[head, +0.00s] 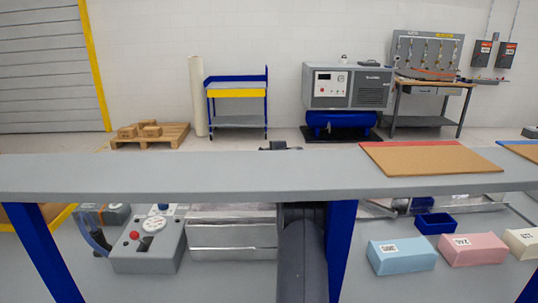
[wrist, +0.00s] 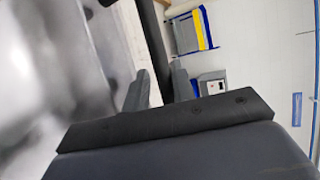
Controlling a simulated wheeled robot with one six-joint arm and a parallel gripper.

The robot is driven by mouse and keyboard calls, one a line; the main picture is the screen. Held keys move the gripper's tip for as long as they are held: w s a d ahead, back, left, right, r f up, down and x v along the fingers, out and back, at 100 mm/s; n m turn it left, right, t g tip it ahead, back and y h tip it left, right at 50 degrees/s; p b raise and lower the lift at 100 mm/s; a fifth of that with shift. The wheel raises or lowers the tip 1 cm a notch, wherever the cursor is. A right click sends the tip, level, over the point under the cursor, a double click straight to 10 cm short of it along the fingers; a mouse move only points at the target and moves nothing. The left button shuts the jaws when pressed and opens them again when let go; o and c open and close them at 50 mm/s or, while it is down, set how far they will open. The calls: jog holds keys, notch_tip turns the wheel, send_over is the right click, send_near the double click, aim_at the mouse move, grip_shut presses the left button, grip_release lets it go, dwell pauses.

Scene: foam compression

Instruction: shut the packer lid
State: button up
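The packer looks to be the shiny metal box (head: 232,238) behind and below the grey beam in the head view. The beam hides its top, so I cannot see how its lid stands. In the wrist view a blurred grey metal surface (wrist: 55,80) fills the left side, with a dark bar (wrist: 150,35) along its right. My gripper (wrist: 159,85) has its two fingers apart, with the dark bar running between them. I cannot tell whether they press on it. In the head view my gripper is hidden behind the beam.
A grey beam (head: 190,176) on blue legs crosses the near view, carrying a brown board (head: 430,158). A control box (head: 150,245) with a red button stands left of the packer.

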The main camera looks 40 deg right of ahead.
jog(key=shift+s+f+b, duration=0.15)
jog(key=shift+f+b, duration=0.1)
jog(key=shift+b, duration=0.05)
jog(key=shift+s+a+r+b, duration=0.15)
jog(key=shift+s+b, duration=0.45)
jog(key=shift+b, duration=0.25)
jog(key=b+v, duration=0.2)
jog(key=v, duration=0.1)
jog(key=b+v, duration=0.2)
jog(key=v, duration=0.1)
jog(key=b+v, duration=0.2)
jog(key=v, duration=0.1)
jog(key=shift+s+a+r, duration=0.1)
jog(key=shift+r, duration=0.3)
jog(key=p+x, duration=0.6)
jog(key=x, duration=0.2)
jog(key=shift+w+r, duration=0.15)
jog(key=shift+w, duration=0.1)
jog(key=shift+f+p+x, duration=0.2)
jog(key=shift+p+x, duration=1)
jog(key=shift+x, duration=0.1)
jog(key=shift+s, duration=0.1)
jog(key=shift+r, duration=0.1)
